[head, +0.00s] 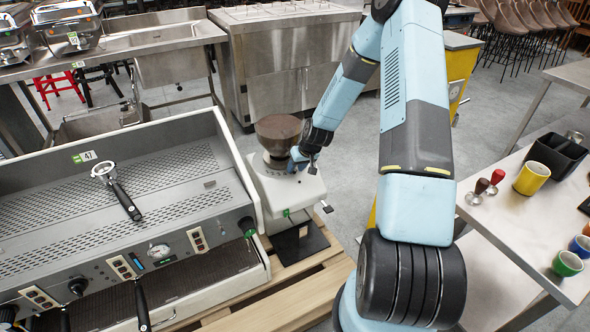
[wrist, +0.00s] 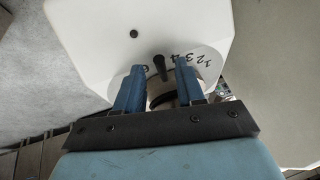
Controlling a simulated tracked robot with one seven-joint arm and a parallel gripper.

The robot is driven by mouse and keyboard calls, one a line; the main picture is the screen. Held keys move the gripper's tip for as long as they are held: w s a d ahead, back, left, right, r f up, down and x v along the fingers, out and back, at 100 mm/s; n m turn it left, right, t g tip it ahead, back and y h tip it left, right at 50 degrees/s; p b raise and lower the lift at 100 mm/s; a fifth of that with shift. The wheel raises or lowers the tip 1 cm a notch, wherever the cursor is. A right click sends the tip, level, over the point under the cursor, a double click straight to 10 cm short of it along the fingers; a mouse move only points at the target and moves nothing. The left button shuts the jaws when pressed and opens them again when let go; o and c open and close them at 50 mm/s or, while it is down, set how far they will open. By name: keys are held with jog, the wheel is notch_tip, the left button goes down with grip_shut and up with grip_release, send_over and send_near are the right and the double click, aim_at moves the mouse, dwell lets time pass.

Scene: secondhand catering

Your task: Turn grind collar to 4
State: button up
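The white coffee grinder (head: 287,192) stands behind the espresso machine's right end, with a brown bean hopper (head: 278,132) on top. In the wrist view its white top (wrist: 110,30) carries a numbered dial; 2, 3 and 4 (wrist: 192,58) read to the right, and what looks like a 6 is partly hidden at the left. A black peg (wrist: 160,68) stands up near the 4, above the dark grind collar (wrist: 163,98), which is partly hidden. My gripper (wrist: 158,72) is open around the peg, with a gap on each side. In the head view my gripper (head: 303,160) is beside the hopper base.
The espresso machine (head: 130,190) with portafilters fills the left. A wooden pallet top (head: 290,300) lies under the grinder. At the right a table (head: 495,215) holds tampers, a yellow cup (head: 531,178) and coloured cups. Steel cabinets (head: 280,60) stand behind.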

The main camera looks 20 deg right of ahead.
jog(key=shift+x, duration=0.8)
grip_shut()
